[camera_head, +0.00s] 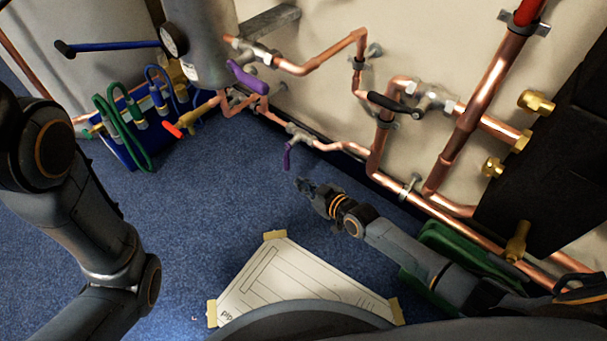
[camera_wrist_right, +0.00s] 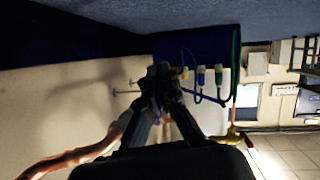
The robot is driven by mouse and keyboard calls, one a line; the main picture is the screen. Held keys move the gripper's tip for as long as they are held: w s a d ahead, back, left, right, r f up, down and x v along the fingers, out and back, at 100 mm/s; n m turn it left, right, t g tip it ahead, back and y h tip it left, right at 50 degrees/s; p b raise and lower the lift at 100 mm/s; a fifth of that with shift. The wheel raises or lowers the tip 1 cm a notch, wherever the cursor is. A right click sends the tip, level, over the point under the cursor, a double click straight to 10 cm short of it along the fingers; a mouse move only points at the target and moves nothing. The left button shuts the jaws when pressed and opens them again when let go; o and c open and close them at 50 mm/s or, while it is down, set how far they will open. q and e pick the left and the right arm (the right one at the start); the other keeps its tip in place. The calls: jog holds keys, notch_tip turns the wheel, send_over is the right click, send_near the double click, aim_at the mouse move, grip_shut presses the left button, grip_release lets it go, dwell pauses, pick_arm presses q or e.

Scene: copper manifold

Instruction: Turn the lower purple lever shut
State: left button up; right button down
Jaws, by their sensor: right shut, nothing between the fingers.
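The lower purple lever (camera_head: 288,155) sits on a valve on the low copper pipe along the wall. It points down in the picture, across the pipe's run. The upper purple lever (camera_head: 248,77) is above and to the left, beside the grey cylinder. My right gripper (camera_head: 303,184) is shut and empty, a little below and right of the lower lever in the head view, and looks apart from it. Its closed fingers show in the right wrist view (camera_wrist_right: 159,76), where I cannot make out the lever. My left arm shows at the left, but its gripper is out of view.
A blue box with green and blue hoses (camera_head: 118,155) stands at the left, also in the wrist view (camera_wrist_right: 187,50). A red-handled valve (camera_head: 173,130) is beside it. A black lever (camera_head: 388,103) is on the upper pipes. A taped paper sheet (camera_head: 290,275) lies on blue carpet.

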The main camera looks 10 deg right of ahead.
jog(key=s+d+f+b, duration=0.1)
jog(key=s+f, duration=0.1)
jog(key=s+d+f, duration=0.1)
jog(key=s+f, duration=0.1)
jog(key=s+d+f+b, duration=0.1)
jog(key=s+f, duration=0.1)
jog(key=f, duration=0.1)
jog(key=shift+s+d+b, duration=0.15)
jog(key=shift+d+b, duration=0.05)
jog(key=shift+b, duration=0.1)
